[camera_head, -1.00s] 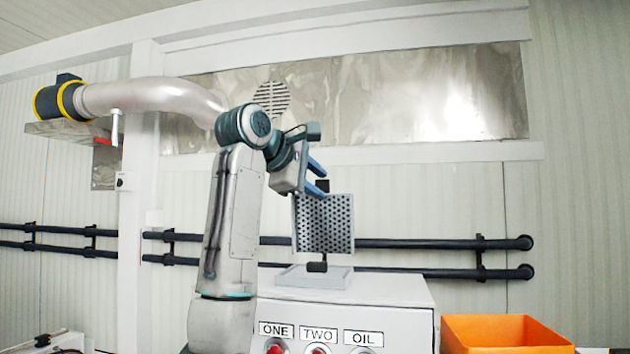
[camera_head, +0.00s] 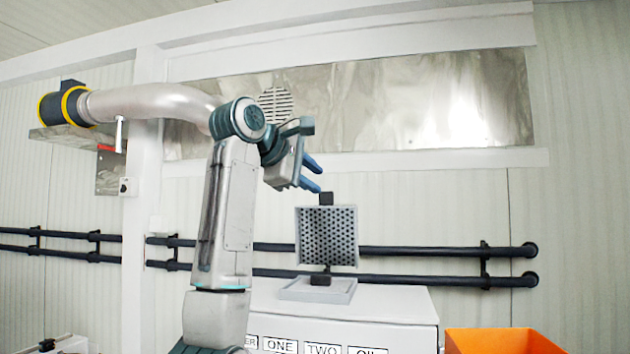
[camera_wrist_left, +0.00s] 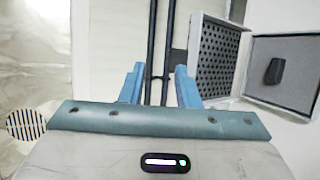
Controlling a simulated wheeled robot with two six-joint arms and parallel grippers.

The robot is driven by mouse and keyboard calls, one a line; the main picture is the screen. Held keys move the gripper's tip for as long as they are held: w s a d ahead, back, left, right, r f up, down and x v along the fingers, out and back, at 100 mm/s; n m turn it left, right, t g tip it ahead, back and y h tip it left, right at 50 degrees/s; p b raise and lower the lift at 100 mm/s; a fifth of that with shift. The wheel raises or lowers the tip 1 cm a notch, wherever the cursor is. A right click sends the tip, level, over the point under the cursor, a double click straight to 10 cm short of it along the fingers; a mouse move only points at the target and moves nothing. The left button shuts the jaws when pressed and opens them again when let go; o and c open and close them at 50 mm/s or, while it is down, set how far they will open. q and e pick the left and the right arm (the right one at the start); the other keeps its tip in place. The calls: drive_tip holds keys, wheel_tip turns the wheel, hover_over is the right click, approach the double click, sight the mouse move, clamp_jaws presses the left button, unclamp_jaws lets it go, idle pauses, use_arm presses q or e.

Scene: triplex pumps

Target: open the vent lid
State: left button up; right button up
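A grey square panel with a perforated face (camera_head: 327,237) stands upright over a flat grey base (camera_head: 315,291) on the cabinet top. A black block (camera_head: 326,198) is at its upper edge, and another black piece (camera_head: 320,279) is by the base. In the left wrist view the perforated face (camera_wrist_left: 212,58) is right of the fingers, beside a grey-bordered square (camera_wrist_left: 292,98) with a dark block (camera_wrist_left: 274,70). My left gripper (camera_head: 314,176) is open, its blue fingers apart with nothing between them. It is just above and left of the upper black block. The right gripper is out of view.
A white cabinet (camera_head: 385,302) with labels such as ONE and TWO carries the base. Dark pipes (camera_head: 430,252) run along the wall behind. An orange bin (camera_head: 500,341) is at lower right. A large silver duct (camera_head: 150,101) is at upper left.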

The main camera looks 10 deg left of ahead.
use_arm(q)
drive_tip(key=s+a+r+p, duration=0.1)
drive_tip(key=a+r+p, duration=0.2)
drive_tip(key=r, duration=0.5)
idle(0.6)
drive_tip(key=shift+a, duration=0.1)
idle(0.3)
drive_tip(key=b+v, duration=0.6)
drive_tip(key=v, duration=0.4)
drive_tip(key=shift+s+a, duration=0.2)
drive_tip(key=shift+s, duration=0.1)
